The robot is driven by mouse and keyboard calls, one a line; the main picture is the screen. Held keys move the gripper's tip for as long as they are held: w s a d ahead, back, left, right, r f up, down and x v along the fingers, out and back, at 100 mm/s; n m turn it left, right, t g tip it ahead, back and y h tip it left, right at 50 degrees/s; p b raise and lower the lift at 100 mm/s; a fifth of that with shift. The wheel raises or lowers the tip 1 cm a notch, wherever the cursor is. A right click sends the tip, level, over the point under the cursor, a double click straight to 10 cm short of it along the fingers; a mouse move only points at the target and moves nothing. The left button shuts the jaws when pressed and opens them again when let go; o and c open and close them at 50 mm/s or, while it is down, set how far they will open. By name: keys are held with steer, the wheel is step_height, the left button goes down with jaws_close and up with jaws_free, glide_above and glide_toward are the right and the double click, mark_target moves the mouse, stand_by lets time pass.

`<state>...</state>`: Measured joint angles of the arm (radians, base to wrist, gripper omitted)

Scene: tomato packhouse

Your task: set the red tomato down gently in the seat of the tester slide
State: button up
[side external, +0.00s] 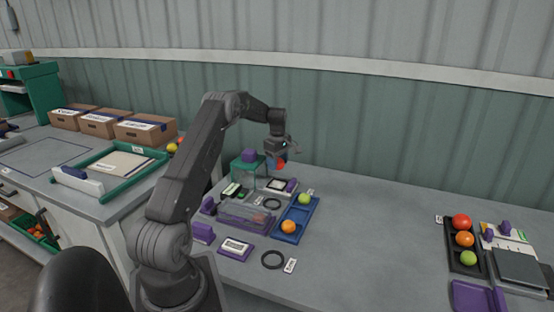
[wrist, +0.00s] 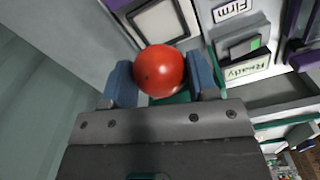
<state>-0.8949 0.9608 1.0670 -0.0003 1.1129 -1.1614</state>
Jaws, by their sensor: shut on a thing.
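The red tomato (wrist: 158,70) is held between the two blue-grey fingers of my gripper (wrist: 161,80) in the wrist view. It also shows in the side view as a red patch (side external: 280,164) under my gripper (side external: 279,152), raised above the back of the bench. A clear-walled unit with purple ends (side external: 247,216) stands on the bench in front of it. A green-topped unit with a purple block (side external: 249,158) stands just left of the gripper. I cannot make out the slide's seat or tell which unit it belongs to.
A blue tray (side external: 296,232) holds an orange and a green tomato. A dark tray (side external: 447,237) at the right holds red, orange and green tomatoes. The bench middle right is clear.

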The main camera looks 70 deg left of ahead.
steer(key=shift+f, duration=2.6)
steer(key=o, duration=0.8)
steer(key=c, duration=0.3)
steer(key=shift+r, duration=0.1)
steer(key=shift+c, duration=0.2)
steer(key=shift+r, duration=2.9)
